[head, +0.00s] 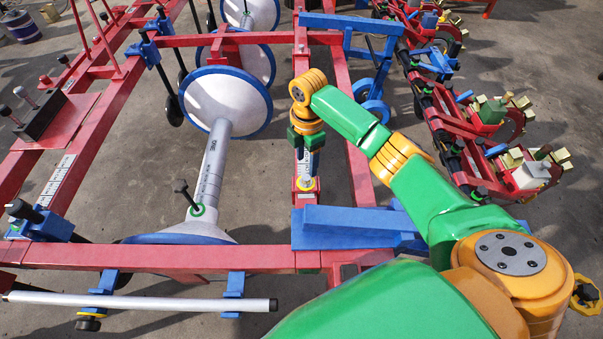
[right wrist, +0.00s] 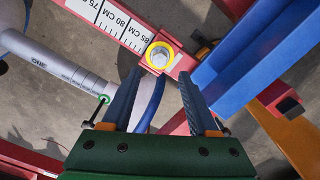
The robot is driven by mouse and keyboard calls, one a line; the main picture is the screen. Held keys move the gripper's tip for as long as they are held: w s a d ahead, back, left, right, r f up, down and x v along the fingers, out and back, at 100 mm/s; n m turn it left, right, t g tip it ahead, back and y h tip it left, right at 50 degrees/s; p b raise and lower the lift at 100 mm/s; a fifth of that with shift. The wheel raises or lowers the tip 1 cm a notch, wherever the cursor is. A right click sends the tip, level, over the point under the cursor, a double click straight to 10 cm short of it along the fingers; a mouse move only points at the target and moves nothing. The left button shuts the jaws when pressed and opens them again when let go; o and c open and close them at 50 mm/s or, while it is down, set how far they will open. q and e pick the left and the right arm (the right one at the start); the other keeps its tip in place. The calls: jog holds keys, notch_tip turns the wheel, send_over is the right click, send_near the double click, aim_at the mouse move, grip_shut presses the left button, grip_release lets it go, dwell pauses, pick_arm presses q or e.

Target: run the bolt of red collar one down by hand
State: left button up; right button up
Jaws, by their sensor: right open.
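The red collar (right wrist: 164,66) sits on a red bar by the end of a centimetre scale, in the right wrist view. Its silver bolt (right wrist: 159,54) has a hex head ringed in yellow; the bolt also shows in the head view (head: 306,183). How far the bolt is screwed in cannot be told. My right gripper (right wrist: 160,72) is open and empty, pointing at the collar. Its fingertips lie to either side just short of the bolt head in the picture, apart from it. In the head view the right gripper (head: 308,164) hangs over the bar. My left gripper is out of view.
A blue beam (head: 345,227) lies close beside the collar on the right. A grey tube with a white disc (head: 228,99) stands to the left, with a black-handled screw (head: 183,190). A red crossbar (head: 180,256) runs in front. Bare floor shows between the bars.

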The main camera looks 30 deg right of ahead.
aim_at(306, 178)
notch_tip(306, 178, down, 7)
jog(key=shift+r+b, duration=0.1)
jog(key=shift+b, duration=0.45)
grip_shut()
